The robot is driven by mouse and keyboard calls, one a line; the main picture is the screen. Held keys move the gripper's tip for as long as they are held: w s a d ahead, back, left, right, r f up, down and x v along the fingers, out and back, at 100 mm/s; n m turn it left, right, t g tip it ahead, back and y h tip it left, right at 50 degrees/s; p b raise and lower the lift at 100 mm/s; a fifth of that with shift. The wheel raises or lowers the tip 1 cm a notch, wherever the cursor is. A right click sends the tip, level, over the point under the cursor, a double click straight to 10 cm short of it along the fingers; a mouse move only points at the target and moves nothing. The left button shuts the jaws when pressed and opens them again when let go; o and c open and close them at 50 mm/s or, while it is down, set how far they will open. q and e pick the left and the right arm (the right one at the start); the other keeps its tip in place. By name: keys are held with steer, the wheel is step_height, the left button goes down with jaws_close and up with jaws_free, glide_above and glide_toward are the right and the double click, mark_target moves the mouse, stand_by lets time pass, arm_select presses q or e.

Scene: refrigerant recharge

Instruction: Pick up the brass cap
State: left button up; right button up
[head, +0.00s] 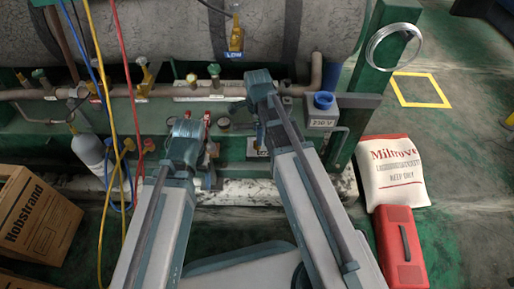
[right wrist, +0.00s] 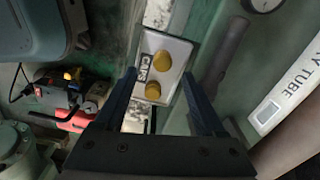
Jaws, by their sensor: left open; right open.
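Two round brass caps, an upper one (right wrist: 162,60) and a lower one (right wrist: 153,91), lie on a small pale tray (right wrist: 179,48) with dark lettering in the right wrist view. My right gripper (right wrist: 158,76) is open, with its two dark fingers on either side of the caps in this view. It appears empty, and I cannot tell its height above them. In the head view my right gripper (head: 261,135) points down at the green bench, and the caps are not clear there. My left gripper (head: 210,160) is partly hidden by its wrist; it is open, near the bench's front.
A large grey tank (head: 150,35) and a pipe with valves run behind the bench. Yellow, red and blue hoses (head: 122,55) hang at left. A blue-topped grey box (head: 322,108) stands right of my right gripper. A white sack (head: 392,170) and red case (head: 402,245) lie right.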

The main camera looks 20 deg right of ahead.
steer(key=f+b, duration=0.5)
steer(key=shift+w+f, duration=0.15)
steer(key=shift+w, duration=0.05)
jaws_close()
stand_by(0.4)
